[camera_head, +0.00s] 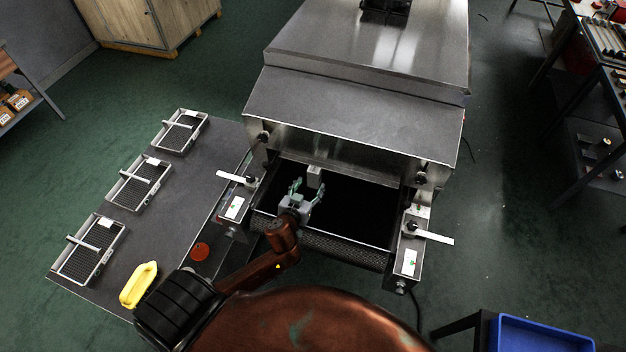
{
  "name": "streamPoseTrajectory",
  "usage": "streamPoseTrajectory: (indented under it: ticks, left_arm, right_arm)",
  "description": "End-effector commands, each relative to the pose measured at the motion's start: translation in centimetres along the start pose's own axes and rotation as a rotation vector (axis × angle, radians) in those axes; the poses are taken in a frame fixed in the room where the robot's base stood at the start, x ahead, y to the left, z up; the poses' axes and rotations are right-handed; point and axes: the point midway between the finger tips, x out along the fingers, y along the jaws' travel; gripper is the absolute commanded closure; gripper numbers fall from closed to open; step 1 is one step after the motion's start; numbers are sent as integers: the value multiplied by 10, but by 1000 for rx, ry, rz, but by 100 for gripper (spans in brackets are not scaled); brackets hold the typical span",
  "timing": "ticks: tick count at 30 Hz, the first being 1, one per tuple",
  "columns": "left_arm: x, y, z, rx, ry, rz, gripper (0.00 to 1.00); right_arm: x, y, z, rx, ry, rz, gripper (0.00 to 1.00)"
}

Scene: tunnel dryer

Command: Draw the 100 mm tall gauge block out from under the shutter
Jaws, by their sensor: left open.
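The gauge block (314,176) is a small pale upright block on the dark belt (360,215) at the dryer's mouth. It stands at the lower edge of the steel shutter (345,155); I cannot tell how much of it is hidden under the shutter. My left gripper (307,186) reaches in over the belt from the front. Its two fingers are spread and point toward the block, with the block at or just beyond the fingertips. I see no grip on it. My right gripper is out of view.
Side brackets with black knobs and pale levers (236,179) (430,234) flank the mouth. A blue bin (540,335) is at lower right.

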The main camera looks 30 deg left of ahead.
Motion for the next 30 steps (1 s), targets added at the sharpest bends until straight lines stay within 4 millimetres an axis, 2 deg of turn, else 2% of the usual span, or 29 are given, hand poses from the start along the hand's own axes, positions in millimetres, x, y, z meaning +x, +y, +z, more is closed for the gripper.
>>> streamPoseTrajectory:
  ticks: [3, 9, 12, 18, 24, 28, 30]
  left_arm:
    - [11, -3, 0, 1, 2, -3, 47]
    - [41, -7, 2, 0, 1, -10, 47]
    - [54, -8, 2, -1, 1, -11, 47]
    - [71, -7, 2, -2, 0, -8, 47]
    - [74, -6, 1, -2, 0, -7, 47]
    - [74, -5, 1, -2, 0, -6, 48]
    - [74, -5, 1, -2, 0, -6, 53]
  right_arm:
    - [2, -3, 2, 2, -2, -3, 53]
    - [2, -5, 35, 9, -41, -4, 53]
    - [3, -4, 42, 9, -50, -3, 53]
    - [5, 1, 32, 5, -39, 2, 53]
    - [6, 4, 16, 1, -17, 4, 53]
    - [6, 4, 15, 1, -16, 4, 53]
    - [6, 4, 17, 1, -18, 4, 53]
